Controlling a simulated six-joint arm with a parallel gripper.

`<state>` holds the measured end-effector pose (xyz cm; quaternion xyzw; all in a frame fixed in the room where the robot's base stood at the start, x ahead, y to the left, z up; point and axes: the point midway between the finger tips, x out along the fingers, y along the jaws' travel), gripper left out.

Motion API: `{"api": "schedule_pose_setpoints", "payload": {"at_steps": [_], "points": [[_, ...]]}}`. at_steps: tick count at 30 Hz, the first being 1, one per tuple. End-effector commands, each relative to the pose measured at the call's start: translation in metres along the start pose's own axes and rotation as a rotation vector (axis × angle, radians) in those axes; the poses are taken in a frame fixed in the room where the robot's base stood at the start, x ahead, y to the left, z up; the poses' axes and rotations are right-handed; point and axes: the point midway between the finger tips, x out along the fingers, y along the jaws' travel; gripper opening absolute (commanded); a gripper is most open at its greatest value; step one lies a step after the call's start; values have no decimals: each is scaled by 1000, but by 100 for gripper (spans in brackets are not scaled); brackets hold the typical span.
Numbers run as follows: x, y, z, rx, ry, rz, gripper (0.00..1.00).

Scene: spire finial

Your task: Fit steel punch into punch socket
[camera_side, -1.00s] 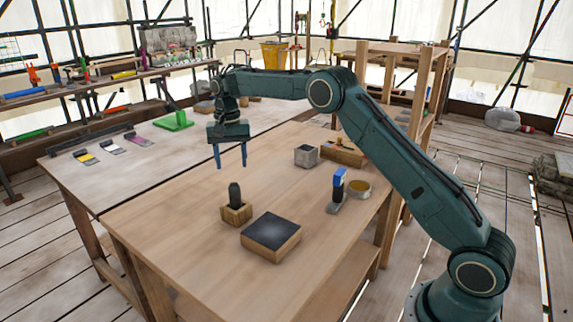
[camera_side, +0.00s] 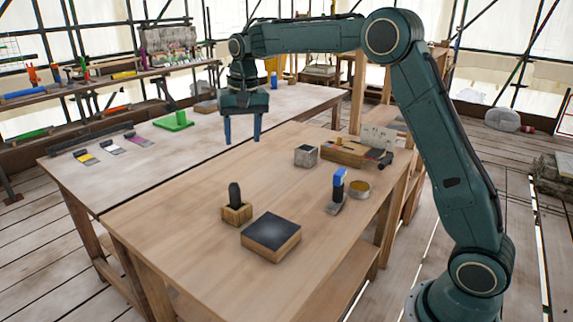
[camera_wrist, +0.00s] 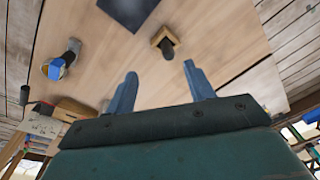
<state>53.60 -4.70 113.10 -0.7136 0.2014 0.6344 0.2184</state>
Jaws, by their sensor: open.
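A dark, round-topped upright piece (camera_side: 235,194), perhaps the steel punch, stands in a small wooden holder (camera_side: 238,214) on the near bench. In the wrist view the dark piece (camera_wrist: 168,50) and its holder (camera_wrist: 155,38) lie beyond the gap between my fingers. A small grey block (camera_side: 306,155) with a dark top stands farther back; I cannot tell whether it is the punch socket. My gripper (camera_side: 243,140) is open and empty, pointing down, well above the bench and apart from these things. Its two blue fingers also show in the wrist view (camera_wrist: 160,74).
A black-topped wooden block (camera_side: 271,237) sits in front of the holder. A wooden box (camera_side: 343,152) with tools is at the back right.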

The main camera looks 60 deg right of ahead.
Motion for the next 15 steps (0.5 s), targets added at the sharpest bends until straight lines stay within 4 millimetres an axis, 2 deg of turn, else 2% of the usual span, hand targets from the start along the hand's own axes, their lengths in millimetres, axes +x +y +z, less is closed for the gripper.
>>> {"api": "schedule_pose_setpoints", "payload": {"at_steps": [1,6,15], "points": [[-12,4,10,-19,13,-8,53],[-42,17,43,-86,49,-28,53],[-80,45,106,-206,118,-60,53]]}}
